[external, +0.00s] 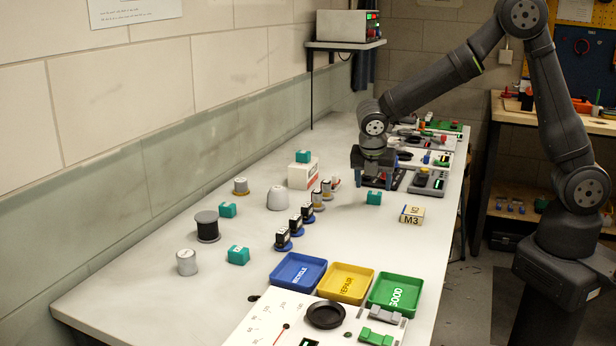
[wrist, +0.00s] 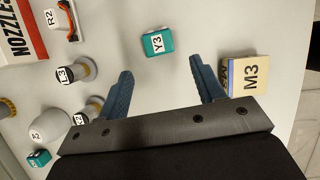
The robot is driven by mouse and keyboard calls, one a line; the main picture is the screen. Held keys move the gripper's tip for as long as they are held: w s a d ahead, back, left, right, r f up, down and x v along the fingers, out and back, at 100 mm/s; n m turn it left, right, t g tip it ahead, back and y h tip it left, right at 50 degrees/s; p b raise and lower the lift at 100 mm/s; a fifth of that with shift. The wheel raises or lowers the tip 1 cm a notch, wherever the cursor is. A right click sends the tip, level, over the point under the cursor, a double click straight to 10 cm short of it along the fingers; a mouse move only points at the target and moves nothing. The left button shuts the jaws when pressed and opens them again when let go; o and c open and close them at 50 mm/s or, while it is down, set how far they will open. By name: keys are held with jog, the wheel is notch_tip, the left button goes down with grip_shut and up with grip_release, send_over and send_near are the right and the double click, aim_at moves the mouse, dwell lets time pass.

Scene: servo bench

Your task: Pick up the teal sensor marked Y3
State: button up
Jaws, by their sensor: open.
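The teal sensor marked Y3 (wrist: 157,43) lies on the bench, its white label facing up, in the upper middle of the wrist view. In the external view it is the small teal block (external: 374,198) left of the M3 box. My gripper (external: 372,180) is above the bench near the sensor, fingers pointing down. In the wrist view my gripper (wrist: 161,66) is open and empty; the sensor appears just beyond the line between the two fingertips, apart from both.
The M3 box (wrist: 244,72) stands close to the right finger. The L3 part (wrist: 76,71) and other parts stand left. Other teal blocks sit on a white box (external: 303,156) and the bench (external: 238,255). Blue, yellow and green trays (external: 397,292) are at the front.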

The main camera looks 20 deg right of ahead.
aim_at(374, 195)
jog(key=x, duration=0.5)
jog(key=shift+w+d, duration=0.1)
jog(key=shift+d, duration=0.1)
jog(key=c, duration=1.1)
